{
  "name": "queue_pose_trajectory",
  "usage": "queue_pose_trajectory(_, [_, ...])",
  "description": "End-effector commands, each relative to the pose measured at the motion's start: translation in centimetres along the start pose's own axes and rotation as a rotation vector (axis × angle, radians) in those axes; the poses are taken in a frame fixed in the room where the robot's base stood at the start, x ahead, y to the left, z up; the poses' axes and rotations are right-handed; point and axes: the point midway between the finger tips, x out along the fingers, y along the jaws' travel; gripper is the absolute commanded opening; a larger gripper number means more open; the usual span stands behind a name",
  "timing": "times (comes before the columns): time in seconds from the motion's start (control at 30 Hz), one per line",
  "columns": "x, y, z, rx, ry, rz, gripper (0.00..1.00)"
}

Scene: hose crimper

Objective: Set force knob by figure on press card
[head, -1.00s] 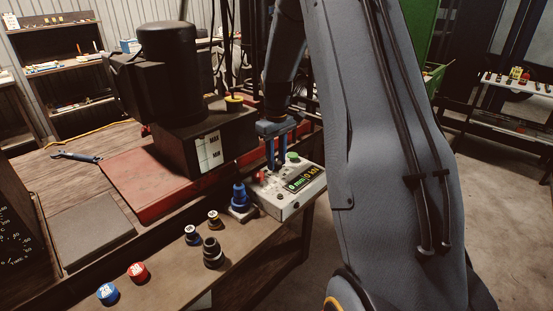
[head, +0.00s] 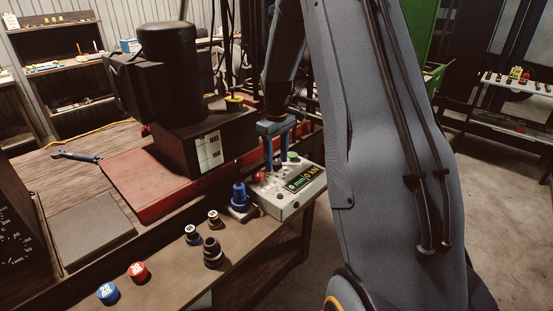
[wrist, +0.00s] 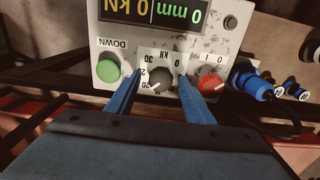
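My gripper (wrist: 157,82) is open, with one blue finger on each side of the dark grey force knob (wrist: 159,79) in the wrist view. I cannot tell whether the fingers touch it. The knob's white mark points to the lower left, near the 20 of its white kN scale (wrist: 151,57). The control box's display (wrist: 153,12) reads 0 mm and 0 kN.
A green DOWN button (wrist: 108,70) and a red switch (wrist: 210,80) flank the knob closely. A blue fitting (head: 239,196) stands left of the box. Several fittings and a red cap (head: 138,272) and blue cap (head: 108,293) lie along the bench front. The black press (head: 172,75) stands behind.

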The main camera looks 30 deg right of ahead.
Motion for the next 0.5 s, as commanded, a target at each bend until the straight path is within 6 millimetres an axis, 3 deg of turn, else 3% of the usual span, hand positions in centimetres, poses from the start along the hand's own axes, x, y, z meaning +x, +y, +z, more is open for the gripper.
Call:
queue_pose_trajectory(0.27, [-0.5,0.0,0.0,0.0,0.0,0.0,0.48])
queue_pose_trajectory(0.5, [-4.1,0.1,-0.1,0.0,0.003,0.002,0.48])
